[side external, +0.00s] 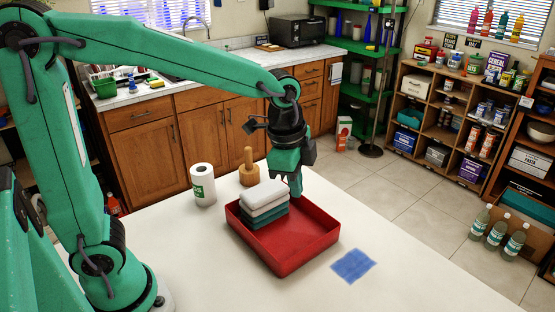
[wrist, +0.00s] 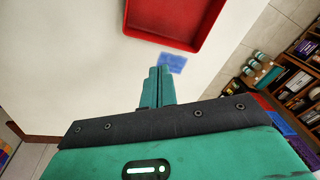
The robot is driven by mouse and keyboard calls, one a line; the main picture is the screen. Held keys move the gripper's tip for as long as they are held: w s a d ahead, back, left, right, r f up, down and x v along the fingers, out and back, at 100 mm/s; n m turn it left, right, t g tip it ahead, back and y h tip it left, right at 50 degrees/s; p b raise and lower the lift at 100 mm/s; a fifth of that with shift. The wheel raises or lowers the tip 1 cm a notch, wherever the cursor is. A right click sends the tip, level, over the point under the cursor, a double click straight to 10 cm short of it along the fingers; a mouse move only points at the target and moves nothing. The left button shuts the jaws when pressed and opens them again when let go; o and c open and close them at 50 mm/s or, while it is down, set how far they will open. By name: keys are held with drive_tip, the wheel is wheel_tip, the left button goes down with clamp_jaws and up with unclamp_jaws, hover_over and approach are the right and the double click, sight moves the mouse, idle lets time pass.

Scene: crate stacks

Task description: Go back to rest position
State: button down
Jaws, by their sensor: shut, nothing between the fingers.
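My gripper (side external: 295,186) hangs from the green arm above the far side of the red tray (side external: 297,259). Its fingers point down and look closed together, with nothing held. In the wrist view my gripper (wrist: 159,72) also shows its two fingers side by side. The red tray also shows at the top of the wrist view (wrist: 190,46). A stack of folded cloths, white ones (side external: 265,194) over teal ones (side external: 266,221), lies in the tray's left part, just left of the fingers. In the wrist view the stack is not visible.
A blue cloth patch (side external: 353,265) lies flat on the white table (side external: 200,265), right of the tray. The table's front is clear. Shelves (side external: 458,125) stand beyond on the right.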

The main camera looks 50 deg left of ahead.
drive_tip(key=s+a+r+n+t, duration=0.3)
drive_tip(key=s+a+n, duration=0.6)
drive_tip(key=s+n, duration=0.2)
drive_tip(key=shift+s+r+n+t, duration=0.2)
drive_tip(key=shift+s+n+t, duration=0.15)
drive_tip(key=shift+s, duration=0.9)
